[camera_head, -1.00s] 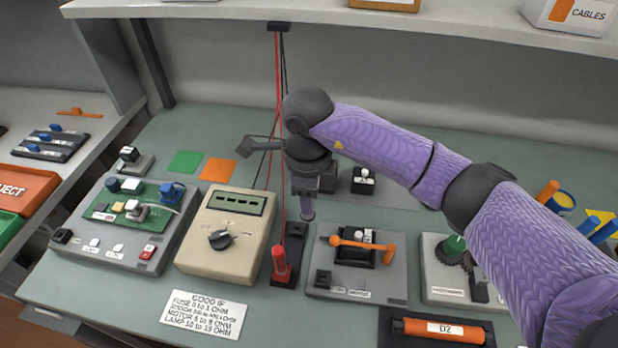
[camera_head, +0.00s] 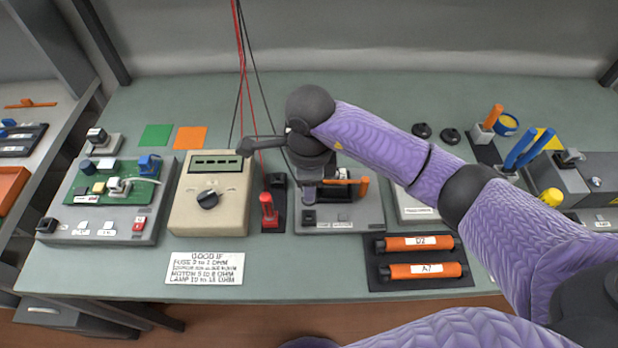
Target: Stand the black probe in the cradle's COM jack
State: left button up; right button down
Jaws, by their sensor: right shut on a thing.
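The cradle (camera_head: 279,224) is a narrow dark base right of the beige meter (camera_head: 212,205). A red probe (camera_head: 268,212) stands upright at its front. A black block, seemingly the COM jack (camera_head: 277,181), is at its back with nothing visibly standing in it. My right gripper (camera_head: 309,198) points down just right of the cradle, in front of the grey fixture. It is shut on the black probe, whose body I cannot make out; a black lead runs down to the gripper. My left gripper is not in view.
The grey fixture (camera_head: 350,215) with an orange-handled lever (camera_head: 347,181) lies beneath and right of the gripper. A circuit-board station (camera_head: 100,231) is at the left. A label card (camera_head: 205,268) and a tray of orange cartridges (camera_head: 420,257) lie in front.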

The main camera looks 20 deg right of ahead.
jog(key=shift+f+b, duration=0.95)
jog(key=shift+f, duration=0.45)
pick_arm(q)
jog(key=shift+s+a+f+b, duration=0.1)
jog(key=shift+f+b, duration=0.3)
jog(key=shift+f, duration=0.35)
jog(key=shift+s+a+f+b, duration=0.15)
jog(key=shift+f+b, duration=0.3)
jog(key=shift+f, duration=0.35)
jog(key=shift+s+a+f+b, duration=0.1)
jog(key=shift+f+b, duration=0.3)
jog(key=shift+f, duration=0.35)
pick_arm(e)
jog(key=shift+f, duration=1.55)
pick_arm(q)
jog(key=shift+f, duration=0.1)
pick_arm(e)
jog(key=shift+f, duration=0.1)
jog(key=shift+c, duration=1.9)
grip_release()
notch_tip(320, 180, up, 10)
jog(key=shift+p, duration=0.95)
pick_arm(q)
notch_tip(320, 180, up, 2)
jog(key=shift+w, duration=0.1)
